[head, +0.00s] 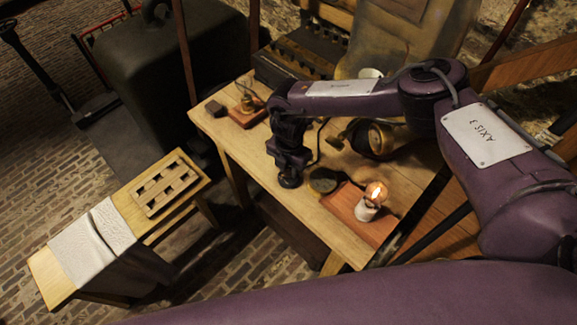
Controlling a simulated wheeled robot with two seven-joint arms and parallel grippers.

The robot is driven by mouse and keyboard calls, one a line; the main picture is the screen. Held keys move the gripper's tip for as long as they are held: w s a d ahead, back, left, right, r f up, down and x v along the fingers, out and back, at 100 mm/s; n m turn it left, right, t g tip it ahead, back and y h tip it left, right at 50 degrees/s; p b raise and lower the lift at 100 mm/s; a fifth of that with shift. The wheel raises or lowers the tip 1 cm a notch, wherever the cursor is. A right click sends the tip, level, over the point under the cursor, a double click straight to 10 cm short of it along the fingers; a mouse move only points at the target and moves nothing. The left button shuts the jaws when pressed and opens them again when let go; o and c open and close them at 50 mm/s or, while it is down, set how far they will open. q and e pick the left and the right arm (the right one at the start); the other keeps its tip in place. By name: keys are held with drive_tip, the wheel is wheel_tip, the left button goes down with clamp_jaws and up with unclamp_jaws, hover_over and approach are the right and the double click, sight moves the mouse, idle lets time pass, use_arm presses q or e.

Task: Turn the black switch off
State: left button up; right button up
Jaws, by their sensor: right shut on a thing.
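My right gripper (290,168) points down at the front edge of the wooden table. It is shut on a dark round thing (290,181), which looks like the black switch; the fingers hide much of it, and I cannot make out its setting. A glowing bulb (375,193) in a white holder stands on a reddish wooden board (345,205), to the right of the gripper. My left gripper is not in view.
A dark round disc (322,181) lies just right of the gripper. A brass round instrument (374,140) stands behind it. A small wooden block with brass fittings (246,112) sits at the back left. A bench with a slatted rack (166,187) stands left.

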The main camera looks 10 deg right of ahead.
drive_tip(key=n+b, duration=0.3)
drive_tip(key=shift+f+n+b, duration=0.2)
drive_tip(key=shift+n+b, duration=0.1)
drive_tip(key=n+b, duration=0.9)
drive_tip(key=n, duration=0.1)
drive_tip(key=shift+n, duration=0.4)
drive_tip(key=shift+r+n+b, duration=0.2)
drive_tip(key=shift+n+b, duration=1.15)
drive_tip(key=shift+n, duration=0.25)
drive_tip(key=shift+r, duration=0.1)
drive_tip(key=o, duration=1)
